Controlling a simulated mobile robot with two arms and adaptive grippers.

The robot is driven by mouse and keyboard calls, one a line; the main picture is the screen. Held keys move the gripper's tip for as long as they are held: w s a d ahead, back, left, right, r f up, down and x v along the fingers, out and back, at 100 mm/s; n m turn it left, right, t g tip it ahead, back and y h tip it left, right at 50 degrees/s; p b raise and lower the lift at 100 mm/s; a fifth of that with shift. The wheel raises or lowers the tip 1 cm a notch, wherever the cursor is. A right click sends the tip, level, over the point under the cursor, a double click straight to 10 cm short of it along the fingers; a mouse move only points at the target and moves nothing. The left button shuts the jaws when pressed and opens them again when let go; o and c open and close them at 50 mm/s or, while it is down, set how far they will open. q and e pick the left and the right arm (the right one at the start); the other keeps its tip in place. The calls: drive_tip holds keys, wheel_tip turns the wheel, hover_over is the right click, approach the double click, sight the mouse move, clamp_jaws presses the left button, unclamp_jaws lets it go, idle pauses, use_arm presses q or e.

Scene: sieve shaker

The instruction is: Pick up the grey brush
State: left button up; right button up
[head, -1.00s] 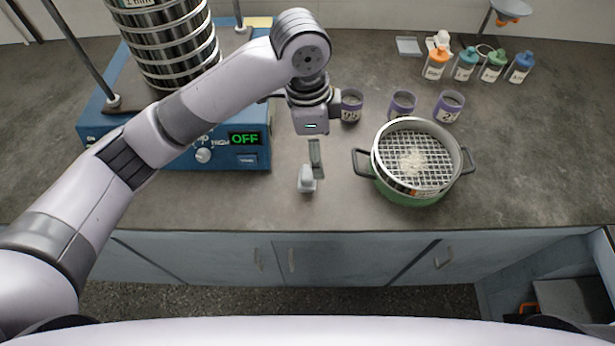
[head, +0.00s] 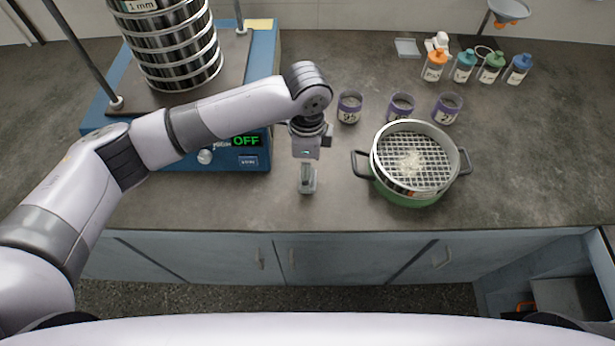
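The grey brush (head: 308,182) lies on the dark worktop near its front edge, left of the green pot. Its pale lower end shows. Its upper part is partly hidden by my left gripper (head: 306,158), which points down right over it. The gripper's fingers are too small and too covered to tell whether they are open or closed on the brush. My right gripper is not in this view.
A green pot (head: 413,196) holding a sieve (head: 437,138) with pale grains stands to the right. Purple-banded jars (head: 349,107) stand behind. The blue sieve shaker (head: 262,80), display OFF, is at the left. Several bottles (head: 463,67) stand at the back right.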

use_arm(q)
drive_tip(key=shift+w+d+f+p, duration=0.1)
drive_tip(key=shift+f+p, duration=0.1)
drive_tip(key=shift+f, duration=0.7)
drive_tip(key=shift+w+d+f+p, duration=0.1)
drive_tip(key=shift+w+f+p, duration=0.05)
drive_tip(key=shift+f, duration=0.8)
drive_tip(key=shift+w+f+p, duration=0.1)
drive_tip(key=shift+f+p, duration=0.1)
drive_tip(key=shift+f, duration=0.7)
drive_tip(key=shift+c, duration=0.4)
drive_tip(key=c, duration=1.2)
